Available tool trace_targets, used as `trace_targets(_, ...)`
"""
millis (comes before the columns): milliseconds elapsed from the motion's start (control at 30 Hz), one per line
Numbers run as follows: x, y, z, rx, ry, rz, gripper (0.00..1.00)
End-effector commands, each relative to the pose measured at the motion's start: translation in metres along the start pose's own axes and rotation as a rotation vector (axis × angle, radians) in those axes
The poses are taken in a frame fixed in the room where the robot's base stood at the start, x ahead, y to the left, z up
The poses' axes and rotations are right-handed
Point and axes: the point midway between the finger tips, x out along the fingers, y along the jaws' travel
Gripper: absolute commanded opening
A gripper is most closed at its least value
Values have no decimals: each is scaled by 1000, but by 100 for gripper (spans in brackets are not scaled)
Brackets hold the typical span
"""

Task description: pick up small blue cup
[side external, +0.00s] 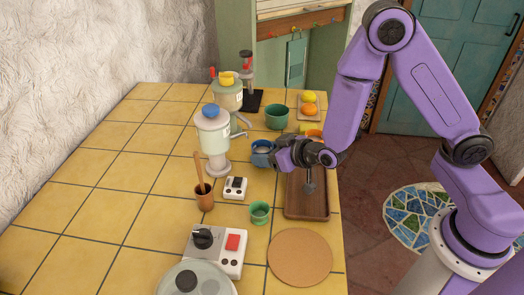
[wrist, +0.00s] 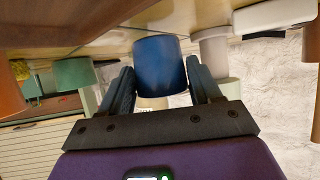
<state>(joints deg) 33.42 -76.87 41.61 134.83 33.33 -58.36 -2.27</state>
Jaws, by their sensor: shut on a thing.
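The small blue cup (side external: 261,147) is at the left end of my gripper (side external: 271,156) in the side view, near the middle of the tiled counter. In the wrist view the blue cup (wrist: 160,62) sits between the two dark fingers of my gripper (wrist: 160,80), one on each side. My gripper is shut on the cup. The fingers hide part of it in the side view. I cannot tell whether its base touches the counter.
A brown wooden tray (side external: 307,207) lies below my wrist. A blender (side external: 214,140) stands left of the cup. A dark green pot (side external: 277,117) is behind it. A small green cup (side external: 259,212) and a round board (side external: 300,257) are in front. The left counter is clear.

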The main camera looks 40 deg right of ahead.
Motion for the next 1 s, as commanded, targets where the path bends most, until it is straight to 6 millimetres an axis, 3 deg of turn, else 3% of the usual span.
trace_targets(100,-19,-1,11,-4,-2,-3,22)
trace_targets(700,-62,0,-78,6,7,0,22)
trace_targets(1000,-77,0,-106,3,4,1,22)
